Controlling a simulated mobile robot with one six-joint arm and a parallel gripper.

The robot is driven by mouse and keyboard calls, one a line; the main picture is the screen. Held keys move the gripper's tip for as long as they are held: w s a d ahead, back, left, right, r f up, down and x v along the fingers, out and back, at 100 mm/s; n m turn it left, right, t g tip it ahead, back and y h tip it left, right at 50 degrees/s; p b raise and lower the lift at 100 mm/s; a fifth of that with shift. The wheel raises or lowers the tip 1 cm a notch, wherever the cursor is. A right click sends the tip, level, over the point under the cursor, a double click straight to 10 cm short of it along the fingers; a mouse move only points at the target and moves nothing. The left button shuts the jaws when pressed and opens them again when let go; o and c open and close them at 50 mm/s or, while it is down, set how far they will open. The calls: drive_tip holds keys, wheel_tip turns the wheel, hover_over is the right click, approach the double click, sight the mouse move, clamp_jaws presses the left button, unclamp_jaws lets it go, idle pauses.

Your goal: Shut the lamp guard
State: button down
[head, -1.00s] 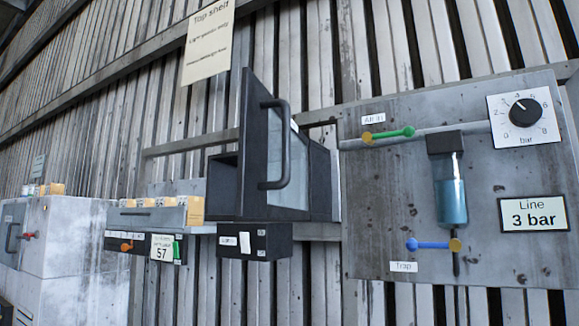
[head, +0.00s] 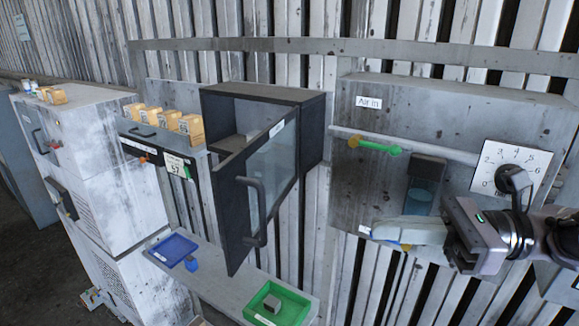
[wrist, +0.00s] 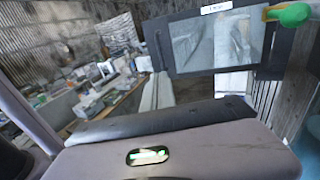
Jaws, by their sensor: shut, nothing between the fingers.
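The dark cabinet (head: 313,120) on the wall has a hinged, dark-framed glass door (head: 275,165). No readable label names it as the lamp guard, but it is the only guard-like door I see. The door stands open, swung out toward the camera, with a dark handle (head: 253,210) on its front. In the wrist view a dark-framed glass panel (wrist: 215,45) shows at the upper right. My gripper (head: 385,230) is shut and empty. It is right of the door and apart from it, in front of the grey panel's lower part.
The grey panel (head: 400,100) carries a green lever (head: 378,146), a bowl (head: 425,185) and a dial (head: 512,165). My gripper hides the panel's lower part. A shelf below holds a blue tray (head: 172,248) and green tray (head: 278,303). Drawers with orange boxes (head: 190,127) are left.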

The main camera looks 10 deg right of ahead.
drive_tip(key=b+x, duration=0.8)
drive_tip(key=x, duration=0.6)
drive_tip(key=shift+a+b, duration=0.25)
drive_tip(key=shift+b, duration=0.1)
